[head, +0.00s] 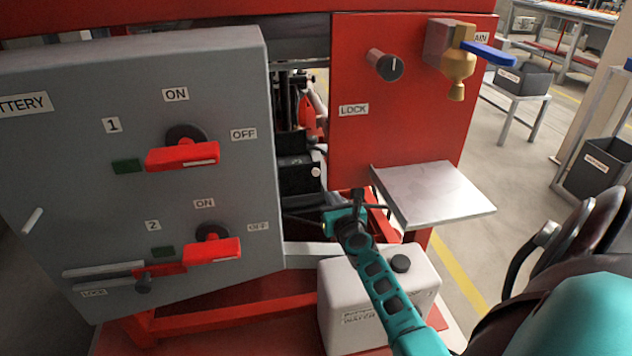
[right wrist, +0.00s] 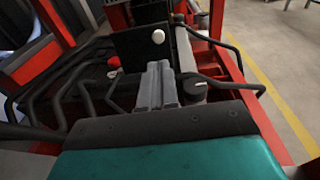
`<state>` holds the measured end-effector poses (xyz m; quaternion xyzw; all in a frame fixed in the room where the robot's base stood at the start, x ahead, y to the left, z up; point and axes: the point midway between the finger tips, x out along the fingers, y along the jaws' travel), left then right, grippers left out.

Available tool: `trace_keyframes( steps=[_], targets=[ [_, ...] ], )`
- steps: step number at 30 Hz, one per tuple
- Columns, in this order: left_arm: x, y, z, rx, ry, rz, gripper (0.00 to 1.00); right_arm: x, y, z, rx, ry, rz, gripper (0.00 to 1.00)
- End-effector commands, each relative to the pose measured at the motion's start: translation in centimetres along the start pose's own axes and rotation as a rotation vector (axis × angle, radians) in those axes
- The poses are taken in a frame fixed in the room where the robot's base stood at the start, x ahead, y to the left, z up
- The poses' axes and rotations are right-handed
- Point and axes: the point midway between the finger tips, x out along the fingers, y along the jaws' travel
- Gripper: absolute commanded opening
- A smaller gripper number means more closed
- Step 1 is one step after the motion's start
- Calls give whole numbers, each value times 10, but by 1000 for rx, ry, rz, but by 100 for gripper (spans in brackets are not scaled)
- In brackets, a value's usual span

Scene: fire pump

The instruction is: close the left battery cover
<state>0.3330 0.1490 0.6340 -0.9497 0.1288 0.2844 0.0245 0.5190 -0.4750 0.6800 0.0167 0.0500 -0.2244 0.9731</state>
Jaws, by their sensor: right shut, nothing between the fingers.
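A grey panel (head: 85,140) with a cut-off label ending in "TTERY" fills the left of the head view. It carries two red switch handles marked 1 and 2. Right of it, a dark gap shows a black plate with a white knob (head: 298,177); this plate stands upright in the right wrist view (right wrist: 140,45). I cannot tell which part is the left battery cover. My right gripper (head: 357,200) reaches into the gap's lower part, below the black plate. Its fingers are shut and empty in the wrist view (right wrist: 157,85). My left gripper is out of view.
A metal shelf (head: 435,195) juts out right of my right gripper, under a red panel (head: 400,100). A white container (head: 345,310) with a black cap stands below my forearm. Black hoses (right wrist: 75,85) run left of the fingers.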

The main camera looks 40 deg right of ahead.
Motion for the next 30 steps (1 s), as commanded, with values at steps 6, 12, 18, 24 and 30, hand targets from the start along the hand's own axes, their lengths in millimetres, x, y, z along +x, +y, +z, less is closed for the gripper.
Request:
trace_keyframes(
  steps=[6, 12, 18, 24, 30],
  targets=[
    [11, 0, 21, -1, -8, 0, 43, 48, 0, -3, -3, -3, 0, 0],
    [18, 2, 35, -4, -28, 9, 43, 82, 0, -3, -5, -3, 1, 0],
    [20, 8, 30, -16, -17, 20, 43, 100, 0, -2, -5, -2, 1, 0],
    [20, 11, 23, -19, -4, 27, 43, 105, 0, 0, -5, -1, 1, 0],
    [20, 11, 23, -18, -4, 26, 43, 104, 0, 0, -5, -1, 2, 0]
  ],
)
